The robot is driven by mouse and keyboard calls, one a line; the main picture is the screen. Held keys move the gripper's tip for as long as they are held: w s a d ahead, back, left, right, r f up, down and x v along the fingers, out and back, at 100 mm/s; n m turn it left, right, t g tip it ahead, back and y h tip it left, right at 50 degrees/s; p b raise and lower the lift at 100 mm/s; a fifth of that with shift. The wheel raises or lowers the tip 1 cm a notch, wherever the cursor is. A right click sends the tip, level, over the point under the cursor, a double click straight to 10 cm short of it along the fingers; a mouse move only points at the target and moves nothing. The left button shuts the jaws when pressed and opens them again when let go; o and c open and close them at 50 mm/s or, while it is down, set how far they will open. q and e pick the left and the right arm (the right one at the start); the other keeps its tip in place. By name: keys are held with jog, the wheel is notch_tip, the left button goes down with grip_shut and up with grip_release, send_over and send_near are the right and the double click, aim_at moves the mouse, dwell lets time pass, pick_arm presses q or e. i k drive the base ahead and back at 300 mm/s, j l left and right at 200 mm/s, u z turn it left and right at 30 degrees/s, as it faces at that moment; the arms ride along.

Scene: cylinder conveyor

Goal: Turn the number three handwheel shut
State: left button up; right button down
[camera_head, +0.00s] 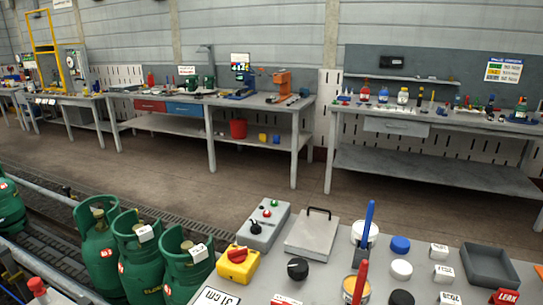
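No handwheel marked number three can be made out in the head view. Several green gas cylinders stand at the front left: one on the left (97,262), one in the middle (140,270) and one on the right (188,283). Their upper collars surround the valves, and the valve details are too small or hidden to tell. White tags hang at the middle and right cylinders, their text unreadable. Another green cylinder (10,212) is cut by the left edge. Neither of my grippers shows.
Workbenches line the wall; open floor (240,180) lies between.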

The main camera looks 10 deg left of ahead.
aim_at(98, 214)
jog(key=u, duration=1.6)
jog(key=i+j, duration=0.2)
jog(key=i+j+z, duration=0.15)
jog(key=j, duration=0.25)
jog(key=i+j, duration=0.2)
jog(key=j, duration=0.15)
jog(key=i+j+z, duration=0.1)
jog(key=j, duration=0.25)
jog(key=i+j+z, duration=0.1)
jog(key=i+j, duration=0.3)
jog(key=j, duration=0.3)
jog(key=i+j+z, duration=0.1)
jog(key=j, duration=0.25)
jog(key=i+j, duration=0.2)
jog(key=j, duration=0.2)
jog(key=l+z, duration=0.05)
